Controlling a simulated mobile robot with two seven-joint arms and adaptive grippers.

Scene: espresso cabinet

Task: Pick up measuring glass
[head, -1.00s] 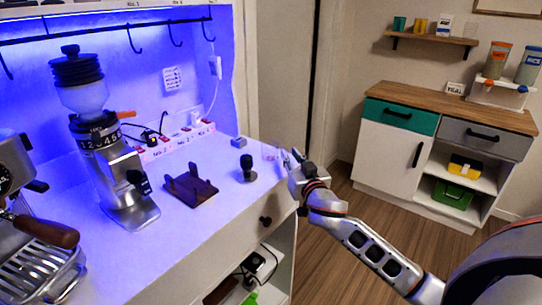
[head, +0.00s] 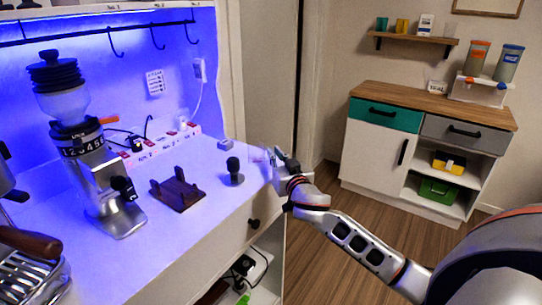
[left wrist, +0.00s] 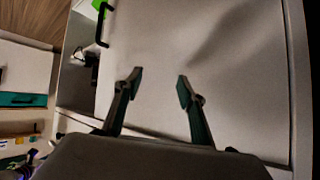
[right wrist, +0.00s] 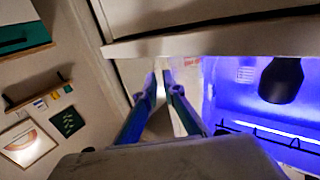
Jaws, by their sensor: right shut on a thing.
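The measuring glass (head: 259,155) is clear and faint, at the right end of the white counter in the head view. My right gripper (head: 273,158) is at its right side. In the right wrist view my right gripper (right wrist: 158,80) has its fingers close together, shut on the glass. A pale, clear shape with reddish marks, which looks like the glass (right wrist: 189,80), shows beside the right finger there. Whether its base touches the counter cannot be told. My left gripper (left wrist: 159,82) is open and empty before a pale cabinet front, and is out of the head view.
On the counter (head: 205,215) stand a black tamper (head: 234,171), a dark brown stand (head: 177,192), a small grey block (head: 225,144) and a grinder (head: 95,160). A power strip (head: 165,142) runs along the back. A wooden-topped cabinet (head: 430,105) stands across open floor.

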